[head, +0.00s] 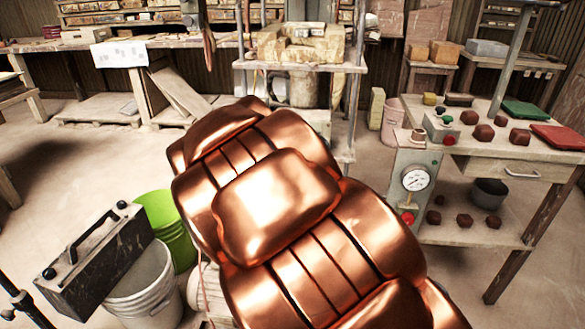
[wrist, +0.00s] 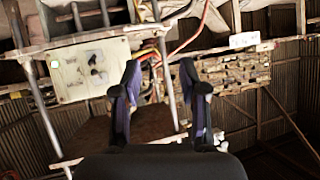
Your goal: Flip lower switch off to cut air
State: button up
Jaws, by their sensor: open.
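In the wrist view my gripper (wrist: 160,78) is open, its two dark fingers apart with nothing held between them. Beyond the fingers on the left is a pale panel (wrist: 88,70) with several small dark fittings; I cannot tell whether they are switches. In the head view a grey box with a round pressure gauge (head: 416,179) stands at the left edge of the press table. A red knob (head: 407,217) sits low on this box. I cannot make out a lower switch for certain. My gripper is not visible in the head view.
My copper arm blocks the middle of the head view. The press table (head: 487,158) at right holds several brown lumps, a green tray (head: 526,110) and a red tray (head: 560,137). A white bucket (head: 146,285) and a green bucket (head: 165,225) stand at left. Open floor lies further left.

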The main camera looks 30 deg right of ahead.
jog(key=shift+w+d+f+m+g+h+b, duration=0.15)
jog(key=shift+w+d+f+m+h+b, duration=0.7)
jog(key=shift+d+h+b, duration=1.55)
jog(key=shift+w+d+f+m+g+h+b, duration=0.1)
jog(key=shift+w+d+f+m+h+b, duration=0.7)
jog(key=shift+d, duration=3.05)
jog(key=shift+w+d+f+m+g+h+b, duration=0.15)
jog(key=shift+w+d+f+m+h+b, duration=0.3)
jog(key=shift+w+d+m+h+b, duration=1.75)
jog(key=shift+s+d+n+y+p, duration=0.4)
jog(key=shift+s+d+n+p, duration=0.2)
jog(key=shift+s+d+n, duration=0.5)
jog(key=shift+w+a, duration=0.2)
grip_shut()
